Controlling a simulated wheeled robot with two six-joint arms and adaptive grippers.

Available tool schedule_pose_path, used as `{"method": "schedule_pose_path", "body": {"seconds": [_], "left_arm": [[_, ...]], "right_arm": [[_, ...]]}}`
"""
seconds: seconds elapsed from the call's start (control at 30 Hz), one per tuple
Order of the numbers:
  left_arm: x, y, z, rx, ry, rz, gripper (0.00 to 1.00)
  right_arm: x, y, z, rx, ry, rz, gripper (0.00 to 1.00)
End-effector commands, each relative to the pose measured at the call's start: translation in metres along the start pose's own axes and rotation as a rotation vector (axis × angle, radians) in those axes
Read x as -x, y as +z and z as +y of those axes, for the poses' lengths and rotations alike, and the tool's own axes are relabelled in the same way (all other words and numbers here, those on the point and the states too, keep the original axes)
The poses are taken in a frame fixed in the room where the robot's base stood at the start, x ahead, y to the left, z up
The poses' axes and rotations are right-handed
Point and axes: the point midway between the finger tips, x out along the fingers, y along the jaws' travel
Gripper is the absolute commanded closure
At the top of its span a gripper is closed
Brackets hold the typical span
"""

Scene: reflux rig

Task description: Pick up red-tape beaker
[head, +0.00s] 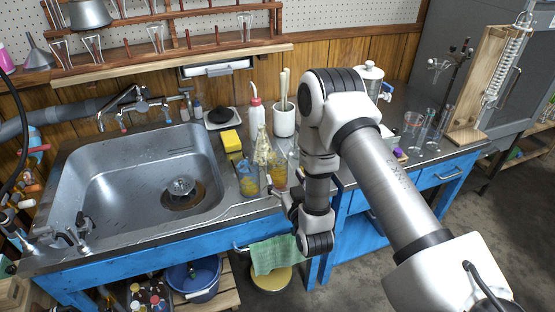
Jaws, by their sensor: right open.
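Glass vessels stand at the counter's front edge, right of the sink: a beaker with yellowish and blue contents (248,181) and a vessel with amber liquid (279,176). I cannot make out red tape on either, so I cannot tell which is the red-tape beaker. My right gripper (277,190) is open, low at the front edge, close beside the amber vessel. My own wrist and forearm hide much of the gripper and the counter behind. I cannot tell whether it touches the glass. My left gripper is not in view.
A steel sink (95,190) fills the left. A yellow sponge (231,141), a white wash bottle (257,119) and a white jar (284,121) stand behind the beakers. More glassware (412,127) stands at right. A green towel (273,255) hangs in front.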

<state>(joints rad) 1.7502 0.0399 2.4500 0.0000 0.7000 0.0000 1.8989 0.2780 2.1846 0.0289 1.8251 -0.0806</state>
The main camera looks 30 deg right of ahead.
Motion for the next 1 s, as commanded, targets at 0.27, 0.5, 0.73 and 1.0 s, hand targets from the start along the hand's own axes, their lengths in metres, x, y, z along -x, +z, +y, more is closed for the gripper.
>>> {"method": "schedule_pose_path", "body": {"seconds": [0.27, 0.5, 0.73, 1.0], "left_arm": [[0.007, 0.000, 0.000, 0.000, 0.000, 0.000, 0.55], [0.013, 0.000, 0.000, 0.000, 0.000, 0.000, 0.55], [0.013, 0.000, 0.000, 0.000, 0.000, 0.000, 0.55], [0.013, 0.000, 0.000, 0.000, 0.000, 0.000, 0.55]], "right_arm": [[-0.033, -0.015, 0.004, -0.001, 0.012, 0.052, 0.24], [-0.074, -0.014, 0.004, -0.001, 0.012, 0.050, 0.24], [-0.081, -0.013, 0.004, -0.001, 0.011, 0.046, 0.24], [-0.081, -0.013, 0.004, -0.001, 0.011, 0.046, 1.00]]}}
